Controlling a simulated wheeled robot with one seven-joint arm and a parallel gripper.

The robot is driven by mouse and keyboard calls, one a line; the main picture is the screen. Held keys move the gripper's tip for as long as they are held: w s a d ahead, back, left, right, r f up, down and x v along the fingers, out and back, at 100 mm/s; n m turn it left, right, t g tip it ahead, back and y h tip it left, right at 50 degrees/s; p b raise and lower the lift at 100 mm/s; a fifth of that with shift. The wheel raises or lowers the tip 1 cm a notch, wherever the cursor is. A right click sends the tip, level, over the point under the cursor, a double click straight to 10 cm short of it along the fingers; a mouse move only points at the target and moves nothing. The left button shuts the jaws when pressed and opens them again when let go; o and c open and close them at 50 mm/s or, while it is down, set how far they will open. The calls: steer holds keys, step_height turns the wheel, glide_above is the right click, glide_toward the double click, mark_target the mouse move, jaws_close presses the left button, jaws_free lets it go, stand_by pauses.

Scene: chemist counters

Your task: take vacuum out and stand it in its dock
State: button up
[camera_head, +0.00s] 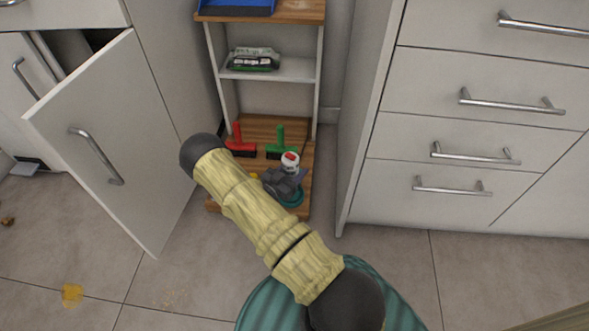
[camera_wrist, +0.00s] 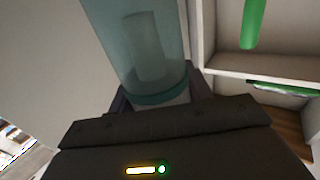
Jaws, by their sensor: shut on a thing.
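My gripper (camera_wrist: 157,100) is shut around a translucent teal cylinder in the wrist view, which looks like the vacuum (camera_wrist: 150,45). A paler inner cylinder shows through its wall, and its top runs out of the picture. In the head view my dark grey gripper (camera_head: 281,184) is small and partly hidden, in front of the low wooden shelf. A white piece with a red top (camera_head: 290,161) shows just above it; I cannot tell if it belongs to the vacuum. I cannot make out the dock in either view.
A narrow rack (camera_head: 270,70) stands between cabinets, with a red brush (camera_head: 238,142) and a green brush (camera_head: 280,143) on its bottom shelf. A white cabinet door (camera_head: 120,135) hangs open at left. Drawers (camera_head: 470,115) stand close at right. A yellow patch (camera_head: 71,295) lies on the floor.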

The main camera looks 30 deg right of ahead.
steer(key=shift+f, duration=0.1)
steer(key=o, duration=1.2)
steer(key=shift+o, duration=0.2)
steer(key=shift+a, duration=0.15)
steer(key=p+v, duration=0.1)
steer(key=v, duration=0.9)
steer(key=shift+s+a+p, duration=0.15)
steer(key=shift+a+p, duration=0.15)
steer(key=shift+a, duration=0.05)
